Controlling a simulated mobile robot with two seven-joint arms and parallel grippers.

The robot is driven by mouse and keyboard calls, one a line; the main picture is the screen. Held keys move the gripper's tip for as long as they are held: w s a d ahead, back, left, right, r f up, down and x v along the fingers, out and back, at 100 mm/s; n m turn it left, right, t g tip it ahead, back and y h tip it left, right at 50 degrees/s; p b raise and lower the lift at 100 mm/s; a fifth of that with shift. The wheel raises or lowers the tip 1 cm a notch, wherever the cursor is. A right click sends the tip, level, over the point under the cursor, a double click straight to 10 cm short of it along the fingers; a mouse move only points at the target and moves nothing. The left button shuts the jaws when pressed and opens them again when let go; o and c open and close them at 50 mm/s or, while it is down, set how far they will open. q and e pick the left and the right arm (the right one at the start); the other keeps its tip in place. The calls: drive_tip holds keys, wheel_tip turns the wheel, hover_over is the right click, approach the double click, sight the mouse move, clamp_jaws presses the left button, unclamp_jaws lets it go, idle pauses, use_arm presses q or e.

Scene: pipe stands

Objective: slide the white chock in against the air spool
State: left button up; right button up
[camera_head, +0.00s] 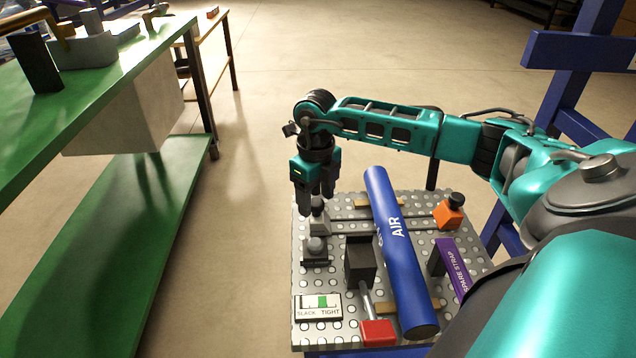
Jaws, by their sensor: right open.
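The air spool (396,240) is a blue pipe marked AIR, lying lengthwise on the perforated plate (300,275). A pale grey-white chock (319,224) with a knob stands at the left end of a grey cross rail (362,226). It is apart from the spool, with a stretch of rail between them. My right gripper (317,208) points down with its fingers open at the chock's top. The fingers partly hide the knob, and I cannot tell whether they touch it. My left gripper is not in view.
An orange chock (449,213) stands right of the spool. A second grey knobbed block (316,250), a dark block (360,262), a red-ended lever (378,331), a SLACK/TIGHT gauge (318,307) and a purple SPARE STRAP piece (452,268) crowd the plate. A green bench (80,105) stands left.

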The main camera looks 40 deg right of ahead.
drive_tip(key=c, duration=0.7)
drive_tip(key=shift+s+d, duration=0.85)
drive_tip(key=shift+d, duration=0.2)
drive_tip(key=shift+s+d, duration=1)
drive_tip(key=shift+d, duration=0.2)
drive_tip(key=shift+s+d, duration=0.1)
drive_tip(key=shift+s+d+p, duration=0.3)
drive_tip(key=shift+s+d, duration=1.05)
drive_tip(key=shift+d, duration=0.25)
drive_tip(key=shift+o, duration=1.2)
drive_tip(key=shift+s+d, duration=0.1)
drive_tip(key=shift+d, duration=0.05)
drive_tip(key=o, duration=0.5)
drive_tip(key=shift+c, duration=0.2)
